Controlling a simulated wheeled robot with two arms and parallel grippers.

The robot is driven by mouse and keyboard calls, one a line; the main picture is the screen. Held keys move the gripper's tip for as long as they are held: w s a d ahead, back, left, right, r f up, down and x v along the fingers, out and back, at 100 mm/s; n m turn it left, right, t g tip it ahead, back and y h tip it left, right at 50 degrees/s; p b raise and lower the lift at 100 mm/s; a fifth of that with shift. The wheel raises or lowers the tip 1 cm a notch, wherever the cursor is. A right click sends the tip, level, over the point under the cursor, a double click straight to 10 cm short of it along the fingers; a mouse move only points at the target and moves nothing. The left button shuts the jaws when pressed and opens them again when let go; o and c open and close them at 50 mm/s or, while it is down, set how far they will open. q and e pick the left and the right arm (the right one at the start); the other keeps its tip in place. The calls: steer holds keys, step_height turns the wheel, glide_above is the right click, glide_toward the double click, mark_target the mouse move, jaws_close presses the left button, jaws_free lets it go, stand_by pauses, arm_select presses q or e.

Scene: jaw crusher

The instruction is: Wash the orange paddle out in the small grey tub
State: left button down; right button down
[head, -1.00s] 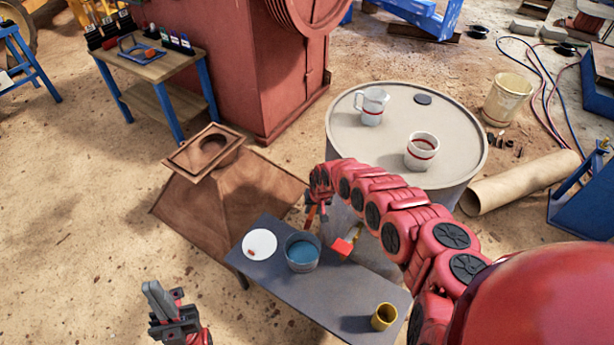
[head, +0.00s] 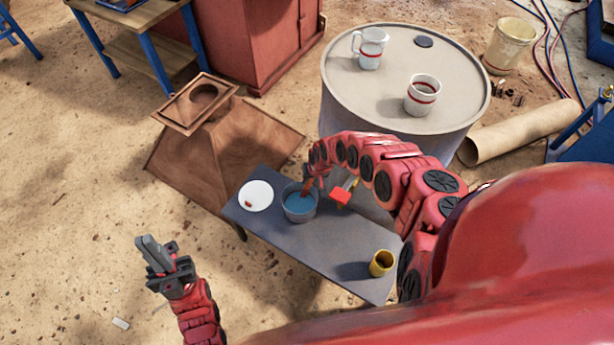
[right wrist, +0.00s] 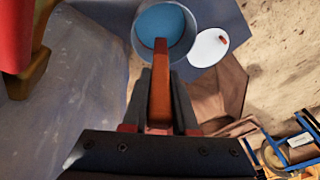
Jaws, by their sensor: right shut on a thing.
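The small grey tub (head: 299,207), with blue liquid inside, stands on the dark bench. It also shows at the top of the right wrist view (right wrist: 137,38). My right gripper (right wrist: 160,100) is shut on the orange paddle (right wrist: 160,82), which points away from the jaws. In the wrist view the paddle's tip overlaps the blue liquid. In the head view the paddle (head: 307,187) slants down at the tub's back right rim; whether its tip is wet cannot be told. My left gripper (head: 150,252) looks shut and empty, over the ground left of the bench.
The bench (head: 325,255) also holds a white disc (head: 256,190) left of the tub and a yellow cup (head: 381,263) at its right end. A red block-shaped thing (head: 341,195) is close right of the tub. A drum (head: 455,62) with cups stands behind.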

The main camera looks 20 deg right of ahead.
mark_target(305, 194)
steer(key=b+x, duration=0.1)
steer(key=x, duration=0.1)
steer(key=s+b+x, duration=0.1)
steer(key=b+x, duration=0.1)
steer(key=shift+f, duration=0.1)
steer(key=shift+b+x, duration=1.15)
steer(key=shift+x, duration=0.05)
steer(key=b+x, duration=0.1)
steer(key=x, duration=0.1)
steer(key=b+x, duration=0.1)
steer(key=b, duration=0.1)
steer(key=b+x, duration=0.2)
steer(key=shift+s+a+f, duration=0.2)
steer(key=shift+f, duration=0.2)
steer(key=shift+r, duration=0.1)
